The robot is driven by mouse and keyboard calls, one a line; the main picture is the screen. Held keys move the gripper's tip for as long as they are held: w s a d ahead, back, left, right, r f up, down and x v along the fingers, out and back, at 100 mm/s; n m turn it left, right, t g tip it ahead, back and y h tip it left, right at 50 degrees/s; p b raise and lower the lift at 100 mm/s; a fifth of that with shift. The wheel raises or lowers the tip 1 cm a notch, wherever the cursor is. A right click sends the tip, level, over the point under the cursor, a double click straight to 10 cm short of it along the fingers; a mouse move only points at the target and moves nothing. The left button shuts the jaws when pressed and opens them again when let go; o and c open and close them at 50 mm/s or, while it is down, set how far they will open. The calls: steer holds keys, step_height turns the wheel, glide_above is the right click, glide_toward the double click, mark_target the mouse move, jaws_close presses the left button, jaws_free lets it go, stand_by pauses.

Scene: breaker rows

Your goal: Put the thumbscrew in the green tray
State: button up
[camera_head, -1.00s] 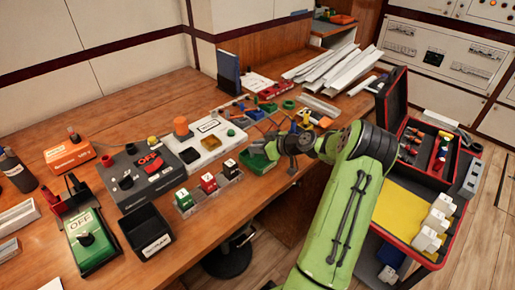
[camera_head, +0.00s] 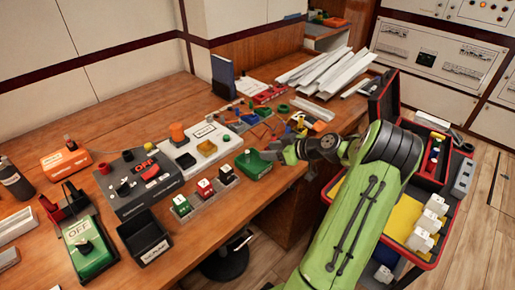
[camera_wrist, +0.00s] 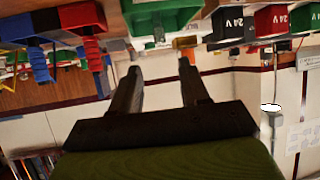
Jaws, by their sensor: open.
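The green tray (camera_head: 257,169) sits near the front edge of the wooden bench, right of the labelled blocks. In the wrist view a green thing that looks like this tray (camera_wrist: 176,16) shows at the top, just beyond my fingertips. A small upright piece (camera_head: 247,155) shows at the tray's left part; it may be the thumbscrew, but it is too small to tell. My gripper (camera_head: 276,152) is at the tray's right side. In the wrist view its two fingers (camera_wrist: 160,72) stand apart with nothing between them.
Green, red and black blocks (camera_head: 205,187) stand in a clear holder left of the tray. Small tools and parts lie behind it. A black bin (camera_head: 144,238) stands front left. A cart with a yellow surface (camera_head: 402,222) stands right of the bench.

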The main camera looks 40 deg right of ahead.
steer(key=s+a+r+g+h, duration=0.1)
steer(key=a+r+g, duration=0.3)
steer(key=a, duration=0.8)
steer(key=s+a+r+g, duration=0.2)
steer(key=a+r, duration=0.3)
steer(key=a, duration=0.7)
steer(key=s+a+r+m+h, duration=0.1)
steer(key=s+a, duration=0.3)
steer(key=s, duration=0.4)
steer(key=s+a+r+m, duration=0.1)
steer(key=s+a+r, duration=0.1)
steer(key=s+a, duration=0.3)
steer(key=s, duration=0.3)
steer(key=shift+s+r+m+h, duration=0.3)
steer(key=shift+s+r+h, duration=0.05)
steer(key=shift+h, duration=0.05)
